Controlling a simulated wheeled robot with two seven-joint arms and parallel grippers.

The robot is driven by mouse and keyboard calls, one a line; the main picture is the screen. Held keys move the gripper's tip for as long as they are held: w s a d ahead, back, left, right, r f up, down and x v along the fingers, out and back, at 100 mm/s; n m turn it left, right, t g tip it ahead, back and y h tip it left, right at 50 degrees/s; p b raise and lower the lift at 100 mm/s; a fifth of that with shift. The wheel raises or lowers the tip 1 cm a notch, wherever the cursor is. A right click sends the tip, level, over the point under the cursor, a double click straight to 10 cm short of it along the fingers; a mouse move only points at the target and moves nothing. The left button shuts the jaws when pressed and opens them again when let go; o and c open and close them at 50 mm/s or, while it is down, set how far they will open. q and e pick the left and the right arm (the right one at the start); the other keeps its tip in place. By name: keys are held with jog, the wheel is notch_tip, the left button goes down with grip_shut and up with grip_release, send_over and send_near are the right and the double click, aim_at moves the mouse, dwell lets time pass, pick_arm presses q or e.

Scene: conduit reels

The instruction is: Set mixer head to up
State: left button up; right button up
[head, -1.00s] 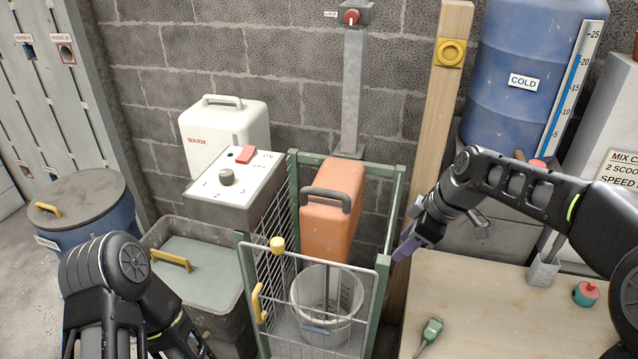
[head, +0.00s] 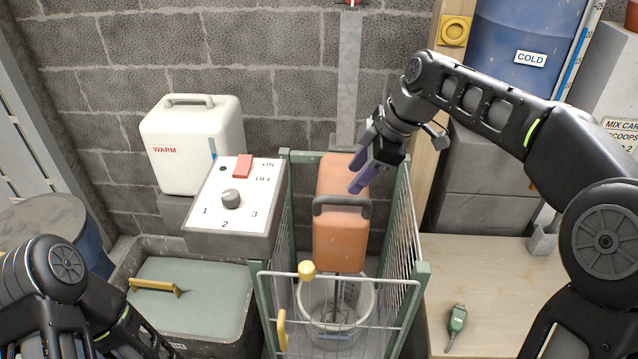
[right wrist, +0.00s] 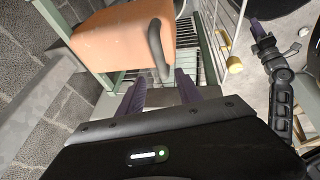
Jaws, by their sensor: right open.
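The mixer head (head: 340,240) is an orange box with a dark handle (head: 341,206), inside the green-framed cage. It is low, its whisk (head: 337,312) reaching down into the clear bucket (head: 312,302). My right gripper (head: 358,172) is open and empty beside the upper right of the mixer head; any contact is unclear. The right wrist view shows its purple fingers (right wrist: 160,90) apart, with the orange head and handle (right wrist: 160,48) just beyond. My left gripper (right wrist: 258,32) shows small in the right wrist view, its opening unclear; in the head view its fingers are out of view.
The wire gate (head: 375,281) with a yellow knob (head: 307,270) stands across the cage front. A control box (head: 235,205) with a dial and red switch is to its left. A wooden post and a bench (head: 480,277) with a green tool (head: 456,320) are at right.

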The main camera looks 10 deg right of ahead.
aim_at(341, 197)
jog(key=shift+p+x, duration=0.35)
jog(key=shift+x, duration=3.45)
jog(key=shift+s+d+f, duration=0.1)
jog(key=shift+s, duration=0.05)
jog(key=shift+c, duration=0.4)
grip_shut()
